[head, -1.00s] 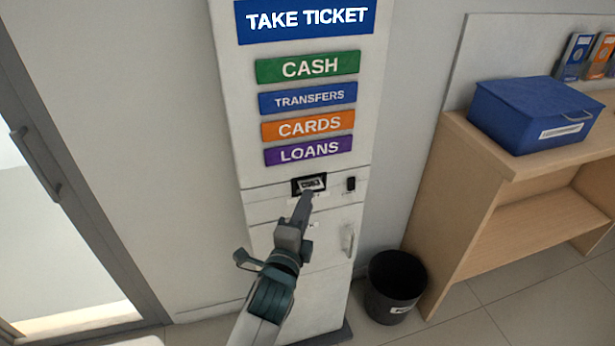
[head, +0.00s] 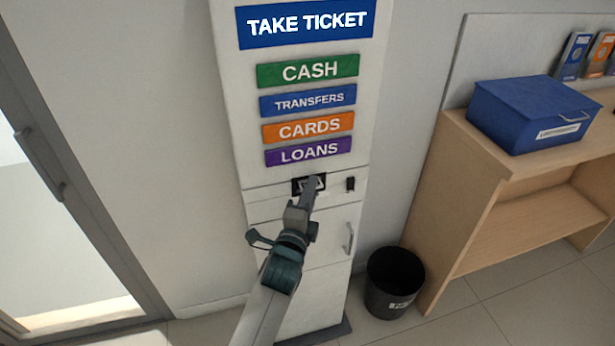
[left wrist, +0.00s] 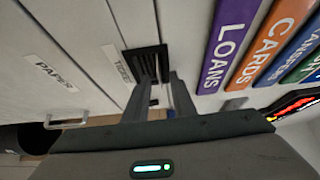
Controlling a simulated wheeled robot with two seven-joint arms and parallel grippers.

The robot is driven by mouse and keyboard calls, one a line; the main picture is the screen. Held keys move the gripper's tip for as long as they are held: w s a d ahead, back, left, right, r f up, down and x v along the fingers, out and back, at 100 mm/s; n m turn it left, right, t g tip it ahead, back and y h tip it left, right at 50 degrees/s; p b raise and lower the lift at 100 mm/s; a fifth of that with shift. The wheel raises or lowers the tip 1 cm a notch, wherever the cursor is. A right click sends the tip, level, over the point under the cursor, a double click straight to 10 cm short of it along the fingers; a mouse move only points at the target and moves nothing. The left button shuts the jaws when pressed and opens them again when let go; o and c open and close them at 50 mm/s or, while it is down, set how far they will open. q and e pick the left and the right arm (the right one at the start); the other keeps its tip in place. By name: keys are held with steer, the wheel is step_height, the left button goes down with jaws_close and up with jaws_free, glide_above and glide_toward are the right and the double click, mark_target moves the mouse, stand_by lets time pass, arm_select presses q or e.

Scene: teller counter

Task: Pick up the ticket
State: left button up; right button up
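The ticket (head: 308,183) is a small pale slip in the dark slot of the white ticket kiosk (head: 232,110), below the purple LOANS button. It is partly hidden by my gripper in the head view. My left gripper (head: 313,181) reaches up to the slot with its fingertips in front of it. In the left wrist view, its two fingers (left wrist: 160,82) stand apart with a gap between them, at the dark slot (left wrist: 145,58). I cannot make out the ticket clearly there. My right gripper is in neither view.
A black bin (head: 394,284) stands on the floor right of the kiosk. A wooden counter (head: 465,190) with a blue box (head: 520,105) is further right. A glass door (head: 60,230) is at the left. The kiosk's lower door has a protruding handle (head: 349,238).

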arm_select(q)
jaws_close()
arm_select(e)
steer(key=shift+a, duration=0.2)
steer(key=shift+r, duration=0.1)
